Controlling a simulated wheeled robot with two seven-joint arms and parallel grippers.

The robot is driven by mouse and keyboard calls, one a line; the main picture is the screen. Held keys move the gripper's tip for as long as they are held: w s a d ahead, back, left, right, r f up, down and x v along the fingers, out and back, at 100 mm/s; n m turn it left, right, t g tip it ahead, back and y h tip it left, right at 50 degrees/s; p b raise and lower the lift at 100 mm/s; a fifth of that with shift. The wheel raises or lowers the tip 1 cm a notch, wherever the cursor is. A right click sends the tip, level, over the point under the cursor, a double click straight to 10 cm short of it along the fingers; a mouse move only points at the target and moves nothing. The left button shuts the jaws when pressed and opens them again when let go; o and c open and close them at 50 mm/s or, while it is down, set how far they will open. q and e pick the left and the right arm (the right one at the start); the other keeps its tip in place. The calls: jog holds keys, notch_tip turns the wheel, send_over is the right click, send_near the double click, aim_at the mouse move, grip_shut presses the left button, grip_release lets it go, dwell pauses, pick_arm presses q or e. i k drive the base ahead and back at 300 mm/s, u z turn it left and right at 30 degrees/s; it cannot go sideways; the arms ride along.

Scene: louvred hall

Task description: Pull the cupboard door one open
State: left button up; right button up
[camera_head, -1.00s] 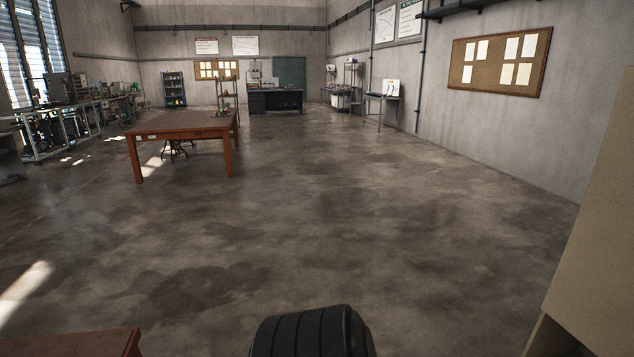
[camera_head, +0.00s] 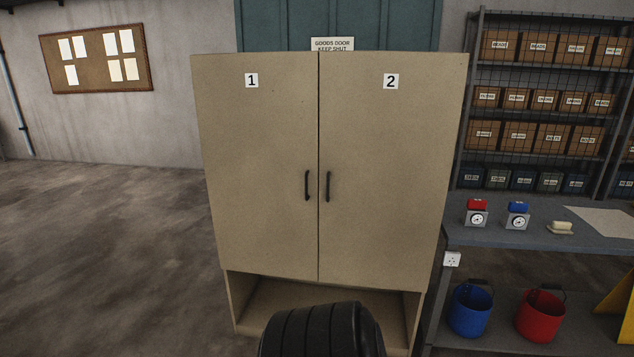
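The tan cupboard stands straight ahead in the head view, with two doors side by side, both shut. Cupboard door one (camera_head: 262,170) is the left door, with a white label "1" near its top. Its dark upright handle (camera_head: 307,186) is near its right edge. Cupboard door two (camera_head: 385,170) is the right door, labelled "2", with its own dark handle (camera_head: 328,186) near its left edge. Below the doors is an open shelf space, partly hidden by a black rounded part of mine at the bottom. Neither of my grippers is in view.
At right a grey workbench (camera_head: 540,239) carries two small dials, with a blue bucket (camera_head: 470,310) and a red bucket (camera_head: 540,316) below. Behind it a rack (camera_head: 470,100) holds boxes. Open floor (camera_head: 100,250) lies left of the cupboard.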

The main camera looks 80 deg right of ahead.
aim_at(256, 113)
jog(key=z, duration=0.3)
jog(key=k, duration=0.6)
jog(key=z, duration=2.5)
jog(key=i, duration=0.85)
jog(key=z, duration=0.6)
jog(key=i, duration=0.75)
jog(key=u, duration=0.25)
